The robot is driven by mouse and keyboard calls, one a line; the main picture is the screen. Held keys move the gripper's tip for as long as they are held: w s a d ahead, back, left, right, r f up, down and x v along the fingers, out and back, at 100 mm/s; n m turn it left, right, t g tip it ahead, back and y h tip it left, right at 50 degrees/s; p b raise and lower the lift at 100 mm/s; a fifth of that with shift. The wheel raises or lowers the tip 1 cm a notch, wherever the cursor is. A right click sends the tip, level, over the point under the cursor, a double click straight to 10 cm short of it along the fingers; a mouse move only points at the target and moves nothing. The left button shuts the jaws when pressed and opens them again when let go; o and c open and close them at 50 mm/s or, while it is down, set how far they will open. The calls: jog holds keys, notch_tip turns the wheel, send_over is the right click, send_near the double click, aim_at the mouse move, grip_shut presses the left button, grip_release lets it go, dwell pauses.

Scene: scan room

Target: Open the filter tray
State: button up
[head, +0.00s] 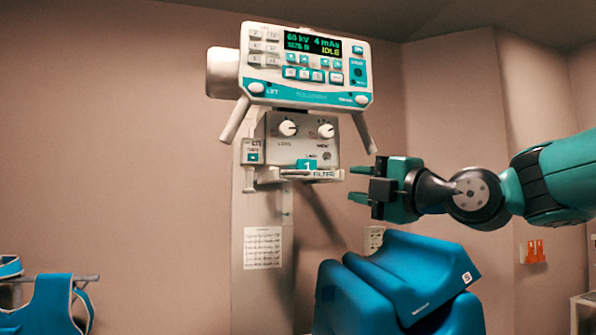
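The filter tray (312,174) is a thin pale slide low on the machine's collimator box (290,140). It carries a teal tag with a "1" and the word FILTER. Whether it is fully in or partly out is hard to tell from this angle. My gripper (362,184) is to the right of the tray in the picture, at about its height.
Above the tray is a control panel (305,66) reading IDLE, with two handles angling down beside the box. Two knobs sit on the box. Blue cushions (400,285) are stacked below my gripper. Blue aprons (55,305) hang at lower left. The wall left of the column is clear.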

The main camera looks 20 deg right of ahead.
aim_at(299, 173)
jog(key=p+x, duration=0.3)
jog(key=x, duration=0.2)
jog(key=p+x, duration=0.3)
jog(key=x, duration=0.2)
jog(key=p+x, duration=0.3)
jog(key=x, duration=0.3)
jog(key=shift+r, duration=0.25)
jog(key=shift+w+a+p, duration=0.2)
jog(key=shift+w+p, duration=0.25)
jog(key=shift+w, duration=0.2)
jog(key=shift+c, duration=0.5)
grip_shut()
